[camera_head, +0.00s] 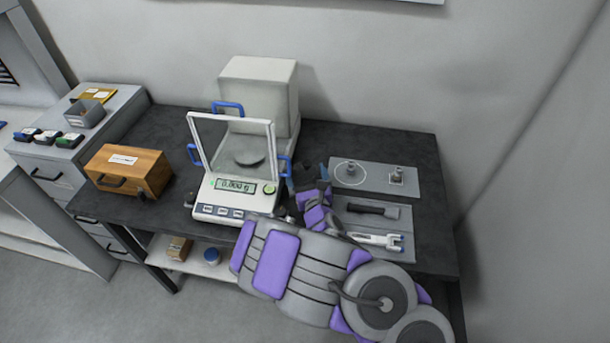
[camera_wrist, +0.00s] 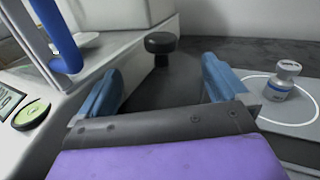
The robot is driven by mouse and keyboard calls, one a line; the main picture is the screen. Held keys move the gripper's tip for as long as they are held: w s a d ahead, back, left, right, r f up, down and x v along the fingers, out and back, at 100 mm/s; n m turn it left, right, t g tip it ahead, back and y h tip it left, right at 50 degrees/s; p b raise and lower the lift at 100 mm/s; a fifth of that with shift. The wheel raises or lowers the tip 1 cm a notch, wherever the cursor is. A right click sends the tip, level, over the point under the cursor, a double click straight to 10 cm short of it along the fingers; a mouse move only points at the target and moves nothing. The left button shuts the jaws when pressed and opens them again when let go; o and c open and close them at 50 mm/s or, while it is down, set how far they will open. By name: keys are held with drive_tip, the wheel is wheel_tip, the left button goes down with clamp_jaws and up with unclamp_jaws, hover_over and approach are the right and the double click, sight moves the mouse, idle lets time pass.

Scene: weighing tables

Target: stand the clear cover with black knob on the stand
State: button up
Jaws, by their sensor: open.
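A black round knob (camera_wrist: 160,42) on a short dark neck stands ahead of my gripper in the wrist view, on the dark tabletop beside the balance. I cannot make out a clear cover beneath it. My gripper (camera_wrist: 160,88) is open with its two blue fingers apart, and the knob shows beyond them, in the gap. Nothing is held. In the head view my gripper (camera_head: 307,180) is just right of the balance, and my arm hides part of the table there. I cannot tell which thing is the stand.
The balance (camera_head: 238,192) has a glass shield with blue handles, close left of my gripper. A white box (camera_head: 262,95) stands behind it. To the right are a grey tray (camera_head: 372,178) with two small weights and another (camera_head: 380,228) with tools. A wooden box (camera_head: 130,170) sits left.

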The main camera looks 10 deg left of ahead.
sight(308, 182)
drive_tip(key=shift+r, duration=0.1)
drive_tip(key=v, duration=0.1)
drive_tip(key=p+v, duration=0.1)
drive_tip(key=v, duration=0.1)
drive_tip(key=shift+s+a, duration=0.1)
drive_tip(key=shift+a, duration=0.1)
drive_tip(key=shift+s+d+r+p, duration=0.15)
drive_tip(key=shift+s+p, duration=0.1)
drive_tip(key=shift+p, duration=0.45)
drive_tip(key=p+v, duration=0.2)
drive_tip(key=p, duration=0.2)
drive_tip(key=shift+s+d, duration=0.25)
drive_tip(key=shift+s+d+p, duration=0.25)
drive_tip(key=shift+s+p, duration=0.45)
drive_tip(key=shift+p, duration=0.1)
drive_tip(key=shift+p+v, duration=0.75)
drive_tip(key=shift+p, duration=0.1)
drive_tip(key=shift+p+v, duration=0.9)
drive_tip(key=shift+v, duration=0.45)
